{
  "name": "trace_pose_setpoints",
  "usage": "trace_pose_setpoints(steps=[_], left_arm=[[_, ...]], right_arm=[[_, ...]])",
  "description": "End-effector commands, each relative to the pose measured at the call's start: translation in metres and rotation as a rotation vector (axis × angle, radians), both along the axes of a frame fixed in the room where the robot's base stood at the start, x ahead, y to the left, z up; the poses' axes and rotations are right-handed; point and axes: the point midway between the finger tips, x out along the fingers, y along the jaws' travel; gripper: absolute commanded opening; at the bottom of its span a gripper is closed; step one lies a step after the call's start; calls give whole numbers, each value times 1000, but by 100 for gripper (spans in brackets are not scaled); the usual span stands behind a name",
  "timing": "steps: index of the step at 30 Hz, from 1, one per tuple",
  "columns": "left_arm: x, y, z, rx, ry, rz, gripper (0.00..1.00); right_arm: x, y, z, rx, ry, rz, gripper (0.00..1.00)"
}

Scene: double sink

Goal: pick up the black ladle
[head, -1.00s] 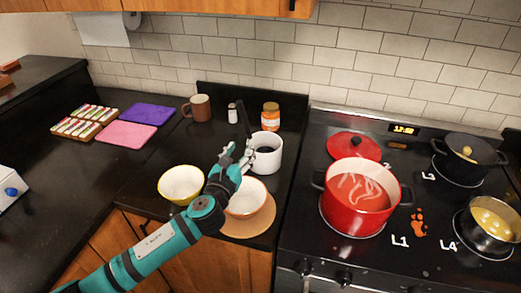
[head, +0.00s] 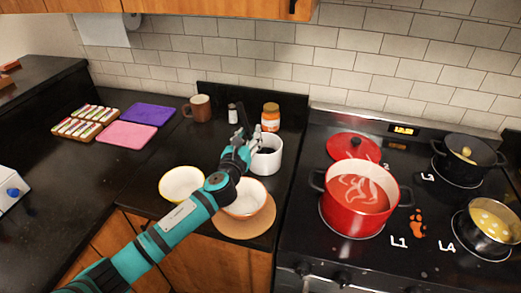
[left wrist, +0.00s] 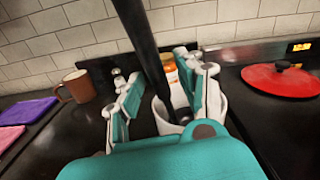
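The black ladle (left wrist: 145,48) stands tilted in a white pot (head: 270,158), its long handle rising out and leaning left. In the head view its upper handle (head: 243,115) shows just above my left gripper (head: 245,145). In the left wrist view the handle runs between the two spread fingers of my left gripper (left wrist: 160,95), with gaps showing beside it. My right gripper is not in view.
Two bowls, one yellow-rimmed (head: 181,184) and one orange-rimmed (head: 247,199), stand under my left arm. A jar (head: 270,117), a shaker (head: 232,114) and a brown mug (head: 201,107) stand behind. A red pot (head: 357,197) is on the stove to the right.

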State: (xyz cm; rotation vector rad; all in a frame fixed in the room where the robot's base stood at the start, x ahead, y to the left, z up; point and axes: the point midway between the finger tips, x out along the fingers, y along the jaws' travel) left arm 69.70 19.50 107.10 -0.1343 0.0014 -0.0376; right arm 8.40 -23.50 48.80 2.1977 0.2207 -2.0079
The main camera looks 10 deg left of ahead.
Motion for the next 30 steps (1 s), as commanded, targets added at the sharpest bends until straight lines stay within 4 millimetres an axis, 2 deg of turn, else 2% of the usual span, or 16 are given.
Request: trace_pose_setpoints(steps=[1, 8, 30], left_arm=[[0, 0, 0, 0, 0, 0, 29], [0, 0, 0, 0, 0, 0, 0], [0, 0, 0, 0, 0, 0, 0]], right_arm=[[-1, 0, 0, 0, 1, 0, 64], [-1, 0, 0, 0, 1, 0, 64], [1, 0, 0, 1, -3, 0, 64]])
